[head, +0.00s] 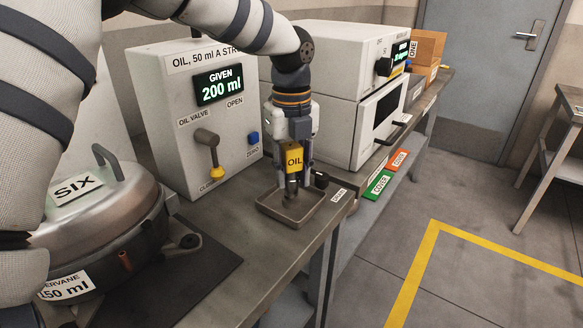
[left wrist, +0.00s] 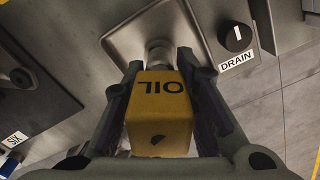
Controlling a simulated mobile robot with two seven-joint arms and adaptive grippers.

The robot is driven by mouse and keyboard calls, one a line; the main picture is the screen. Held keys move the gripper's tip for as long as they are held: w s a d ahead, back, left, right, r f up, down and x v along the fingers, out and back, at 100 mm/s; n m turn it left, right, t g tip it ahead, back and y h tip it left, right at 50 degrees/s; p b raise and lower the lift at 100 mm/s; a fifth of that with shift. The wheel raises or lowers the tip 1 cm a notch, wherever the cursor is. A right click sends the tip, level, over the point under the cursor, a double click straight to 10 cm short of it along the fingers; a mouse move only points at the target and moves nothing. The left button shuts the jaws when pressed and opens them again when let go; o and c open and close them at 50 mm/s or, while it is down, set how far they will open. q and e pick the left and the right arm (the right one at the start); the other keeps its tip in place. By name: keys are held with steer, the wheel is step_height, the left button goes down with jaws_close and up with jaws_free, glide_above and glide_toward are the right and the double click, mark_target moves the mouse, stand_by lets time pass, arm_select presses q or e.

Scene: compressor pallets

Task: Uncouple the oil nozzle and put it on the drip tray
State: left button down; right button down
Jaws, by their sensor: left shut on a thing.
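The yellow oil nozzle (head: 293,158) hangs upright, its metal tip pointing down over the drip tray (head: 327,210). My left gripper (head: 292,165) is shut on the nozzle, with a finger on either side of it. The left wrist view shows the yellow block (left wrist: 160,115) marked OIL between the fingers. The grey shallow tray (left wrist: 118,45) lies beneath the tip there. I cannot tell whether the tip touches the tray floor. My right gripper is not in view.
The oil dispenser (head: 186,110) reads 200 ml given, with an OIL VALVE lever (head: 207,138) between CLOSED and OPEN labels. The lidded pot (head: 100,215) marked SIX stands at left. A black knob (left wrist: 235,38) by the DRAIN label is close to the tray.

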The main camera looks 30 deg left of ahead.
mark_target(291, 145)
arm_select(q)
steer(key=shift+f, duration=0.4)
steer(key=c, duration=1.2)
jaws_free()
step_height(291, 145, up, 12)
